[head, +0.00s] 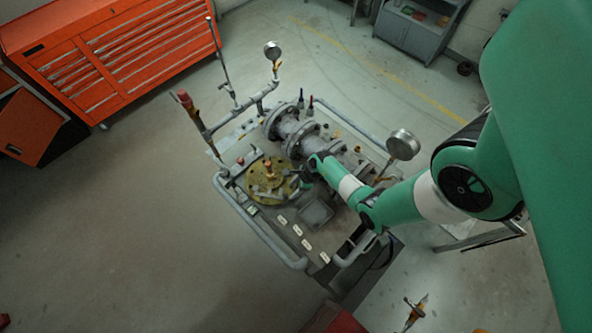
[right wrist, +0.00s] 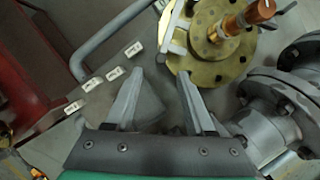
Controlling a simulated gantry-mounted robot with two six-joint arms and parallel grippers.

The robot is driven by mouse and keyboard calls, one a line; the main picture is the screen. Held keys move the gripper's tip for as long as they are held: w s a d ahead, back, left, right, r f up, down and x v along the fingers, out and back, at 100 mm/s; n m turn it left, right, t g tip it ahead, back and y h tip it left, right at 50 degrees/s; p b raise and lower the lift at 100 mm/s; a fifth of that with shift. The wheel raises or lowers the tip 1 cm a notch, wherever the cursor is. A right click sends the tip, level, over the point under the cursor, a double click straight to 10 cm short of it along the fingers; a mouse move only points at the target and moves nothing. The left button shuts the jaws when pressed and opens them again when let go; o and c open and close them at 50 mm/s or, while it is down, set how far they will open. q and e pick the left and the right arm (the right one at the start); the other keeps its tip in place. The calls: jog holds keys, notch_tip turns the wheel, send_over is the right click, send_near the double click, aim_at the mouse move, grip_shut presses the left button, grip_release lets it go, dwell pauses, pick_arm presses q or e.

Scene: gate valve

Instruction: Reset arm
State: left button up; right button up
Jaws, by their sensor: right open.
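My right arm comes in from the right in the head view, and its gripper (head: 303,182) is over the valve rig, just right of the brass disc. In the right wrist view the gripper (right wrist: 160,75) is open, with its two grey fingers apart and nothing visible between them. The round brass flange (right wrist: 208,62) with bolts and a copper-coloured stem (right wrist: 250,18) lies just beyond the right fingertip. The brass flange also shows in the head view (head: 262,190). I cannot tell if the fingers touch anything. My left gripper is not in view.
Grey flanged pipes (head: 300,135) and pressure gauges (head: 403,144) stand up from the rig near my right arm. A pipe rail (head: 258,228) runs around the rig. An orange tool cabinet (head: 120,50) stands at the upper left. The floor on the left is clear.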

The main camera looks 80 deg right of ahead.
jog(key=shift+v, duration=1.35)
